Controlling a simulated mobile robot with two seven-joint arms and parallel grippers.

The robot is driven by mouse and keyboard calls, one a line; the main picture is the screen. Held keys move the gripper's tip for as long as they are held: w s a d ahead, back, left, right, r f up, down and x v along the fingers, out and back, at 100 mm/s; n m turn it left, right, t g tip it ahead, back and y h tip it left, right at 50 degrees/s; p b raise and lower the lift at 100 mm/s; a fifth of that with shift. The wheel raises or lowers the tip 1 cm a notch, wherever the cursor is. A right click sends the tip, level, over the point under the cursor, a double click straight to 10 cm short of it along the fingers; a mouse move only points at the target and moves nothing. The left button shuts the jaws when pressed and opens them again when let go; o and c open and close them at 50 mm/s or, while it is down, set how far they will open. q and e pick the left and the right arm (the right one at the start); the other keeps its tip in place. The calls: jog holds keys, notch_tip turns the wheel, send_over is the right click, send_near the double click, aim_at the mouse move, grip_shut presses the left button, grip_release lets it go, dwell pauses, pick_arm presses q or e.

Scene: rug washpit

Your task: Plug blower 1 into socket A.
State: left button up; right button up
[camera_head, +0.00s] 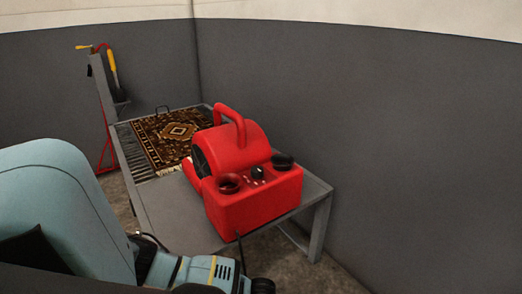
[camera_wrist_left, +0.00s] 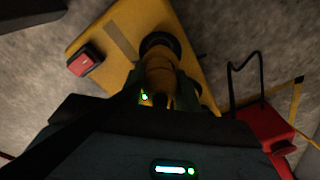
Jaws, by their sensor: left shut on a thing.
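The red blower (camera_head: 245,170) stands on the near end of a grey table in the head view. A dark cord runs down from its front side. In the left wrist view, a yellow panel (camera_wrist_left: 115,40) carries a round black-rimmed socket (camera_wrist_left: 158,40). My left gripper (camera_wrist_left: 155,98) is shut on a yellow plug (camera_wrist_left: 160,70), whose far end meets the socket's ring. I cannot tell how deep it sits, and no socket letter is readable. In the head view only my left arm and wrist show, low in the picture. My right gripper is not in view.
A red rocker switch (camera_wrist_left: 81,63) sits on the yellow panel. A red object (camera_wrist_left: 265,125) with a black cord lies at lower right. A patterned rug (camera_head: 165,138) lies on the grey table (camera_head: 185,212), against grey walls. A post with yellow-handled tools (camera_head: 113,68) stands at the back left.

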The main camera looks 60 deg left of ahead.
pick_arm(q)
jog(key=shift+f, duration=0.35)
jog(key=shift+f+b, duration=0.4)
jog(key=shift+f, duration=0.05)
jog(key=shift+f+b, duration=0.5)
jog(key=shift+f, duration=0.4)
jog(key=o, duration=1)
jog(key=shift+c, duration=0.2)
jog(key=shift+o, duration=0.8)
jog(key=shift+r, duration=0.1)
